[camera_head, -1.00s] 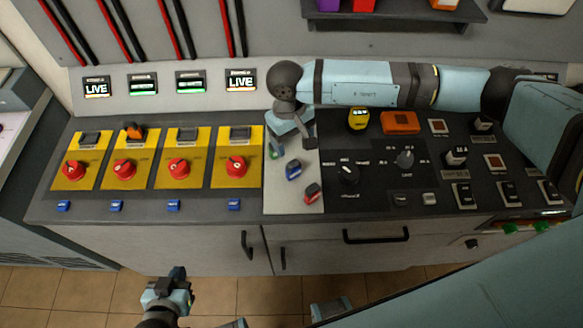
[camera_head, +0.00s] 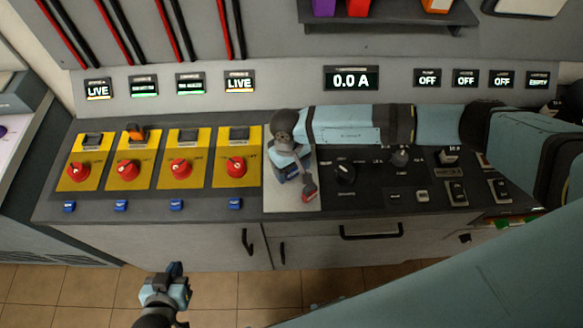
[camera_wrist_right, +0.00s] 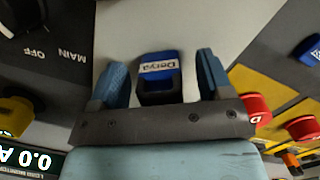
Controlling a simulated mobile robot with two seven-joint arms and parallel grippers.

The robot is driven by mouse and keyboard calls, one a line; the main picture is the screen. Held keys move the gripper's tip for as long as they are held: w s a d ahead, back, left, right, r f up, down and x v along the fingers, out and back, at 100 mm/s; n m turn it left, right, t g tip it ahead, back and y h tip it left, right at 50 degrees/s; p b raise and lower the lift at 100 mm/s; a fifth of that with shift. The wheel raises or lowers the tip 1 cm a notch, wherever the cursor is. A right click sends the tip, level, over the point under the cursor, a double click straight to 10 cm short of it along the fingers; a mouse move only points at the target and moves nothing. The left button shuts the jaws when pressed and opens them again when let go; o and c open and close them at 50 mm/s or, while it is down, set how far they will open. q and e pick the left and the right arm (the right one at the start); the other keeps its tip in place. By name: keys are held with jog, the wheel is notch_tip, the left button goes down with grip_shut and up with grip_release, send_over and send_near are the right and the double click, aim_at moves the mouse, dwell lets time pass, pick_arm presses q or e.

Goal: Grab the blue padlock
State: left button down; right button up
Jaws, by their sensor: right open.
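The blue padlock (camera_wrist_right: 158,68) has a white "Derya" label and lies on the light grey panel in the right wrist view. My right gripper (camera_wrist_right: 162,80) is open, with one finger on each side of the padlock and gaps between. In the head view my right gripper (camera_head: 294,176) is over the light panel and hides the padlock. My left gripper (camera_head: 176,282) hangs low in front of the cabinet, away from the padlock; its jaw opening is unclear.
A red padlock (camera_head: 310,190) lies close beside my right gripper. Yellow plates with red rotary switches (camera_head: 181,168) stand to the left. A black control panel (camera_head: 375,196) with knobs is on the right.

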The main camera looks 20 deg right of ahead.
jog(key=c, duration=1.1)
jog(key=shift+o, duration=0.2)
jog(key=shift+r, duration=0.1)
